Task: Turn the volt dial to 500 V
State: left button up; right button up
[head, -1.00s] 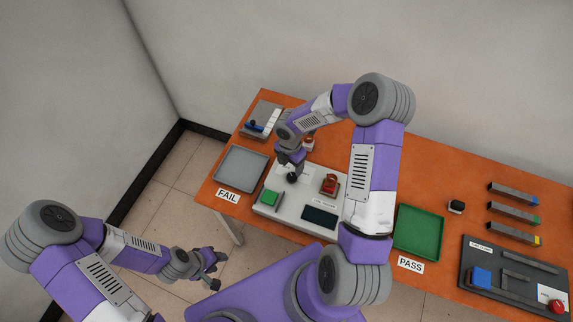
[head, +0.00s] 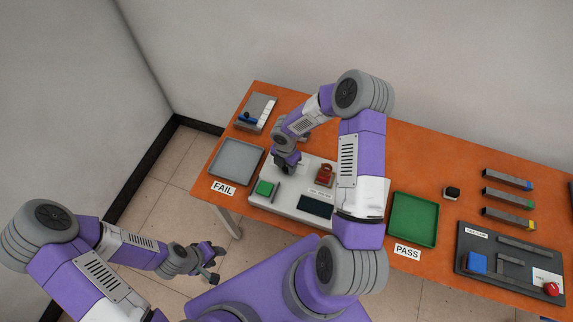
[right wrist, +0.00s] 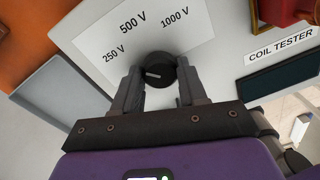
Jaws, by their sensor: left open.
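The volt dial (right wrist: 156,70) is a black round knob on the white coil tester (head: 345,212). Its white mark points left in the right wrist view, on the side of the 250 V print (right wrist: 114,52) and a little below it. The 500 V print (right wrist: 133,23) is above the dial, and 1000 V (right wrist: 175,17) is to the upper right. My right gripper (right wrist: 158,76) has a finger on each side of the dial and appears shut on it. In the head view my right gripper (head: 288,167) hides the dial. My left gripper (head: 214,263) is open and empty, away from the table.
A grey FAIL tray (head: 237,142) is left, a green PASS tray (head: 435,220) right. A dark fixture board (head: 487,262) lies at far right.

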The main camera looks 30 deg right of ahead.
jog(key=c, duration=0.3)
jog(key=m+b, duration=0.2)
jog(key=m, duration=0.1)
jog(key=shift+w+f+m+b, duration=0.1)
jog(key=shift+m+b, duration=0.2)
jog(key=shift+m, duration=0.1)
jog(key=m+b, duration=0.2)
jog(key=m, duration=0.2)
jog(key=shift+m+b, duration=0.3)
jog(key=shift+m, duration=0.1)
jog(key=o, duration=1.1)
jog(key=shift+c, duration=0.2)
